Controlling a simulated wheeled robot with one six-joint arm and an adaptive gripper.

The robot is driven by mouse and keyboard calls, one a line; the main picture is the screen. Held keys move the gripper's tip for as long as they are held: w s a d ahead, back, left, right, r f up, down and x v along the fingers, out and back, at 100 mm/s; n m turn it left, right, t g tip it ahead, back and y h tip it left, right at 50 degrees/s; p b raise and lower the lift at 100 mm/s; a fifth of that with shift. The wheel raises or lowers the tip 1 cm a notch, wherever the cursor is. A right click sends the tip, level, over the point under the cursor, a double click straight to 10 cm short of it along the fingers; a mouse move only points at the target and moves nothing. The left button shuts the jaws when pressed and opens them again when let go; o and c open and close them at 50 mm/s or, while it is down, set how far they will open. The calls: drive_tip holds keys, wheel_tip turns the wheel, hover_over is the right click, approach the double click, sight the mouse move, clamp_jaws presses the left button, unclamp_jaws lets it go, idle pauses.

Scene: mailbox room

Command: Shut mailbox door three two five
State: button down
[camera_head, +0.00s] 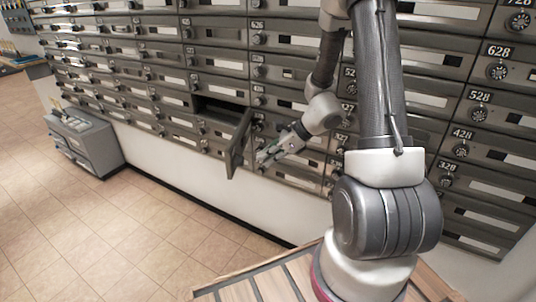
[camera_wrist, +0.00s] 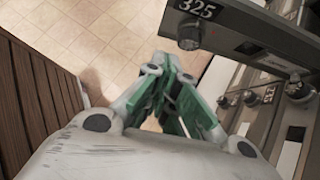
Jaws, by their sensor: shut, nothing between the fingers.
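The mailbox door 325 (camera_head: 239,145) stands open in the head view, swung out from the wall of boxes and seen nearly edge-on. Its dark open compartment (camera_head: 220,112) is to its left. In the wrist view the door (camera_wrist: 250,32) is at the upper right, with the number 325 and a round dial knob (camera_wrist: 189,36) on its face. My gripper (camera_head: 264,157) is shut and empty, just right of the door in the head view. In the wrist view my gripper (camera_wrist: 160,62) has its green-grey fingers together, left of and below the knob. I cannot tell whether it touches the door.
Rows of numbered grey mailboxes (camera_head: 215,62) cover the wall, with shut doors and dial knobs around the open one. A grey cabinet (camera_head: 85,140) stands on the floor at the left. The tiled floor (camera_head: 120,225) before the wall is clear. In the wrist view, brown slatted wood (camera_wrist: 40,100) is at the left.

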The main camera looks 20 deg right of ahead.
sight(233, 173)
drive_tip(key=w+a+f, duration=0.1)
drive_tip(key=a, duration=0.1)
drive_tip(key=w+a+f, duration=0.1)
drive_tip(key=w+a, duration=0.1)
drive_tip(key=w+a+f, duration=0.1)
drive_tip(key=a+f, duration=0.1)
drive_tip(key=a, duration=0.1)
drive_tip(key=shift+w+f, duration=0.1)
drive_tip(key=shift+w, duration=0.05)
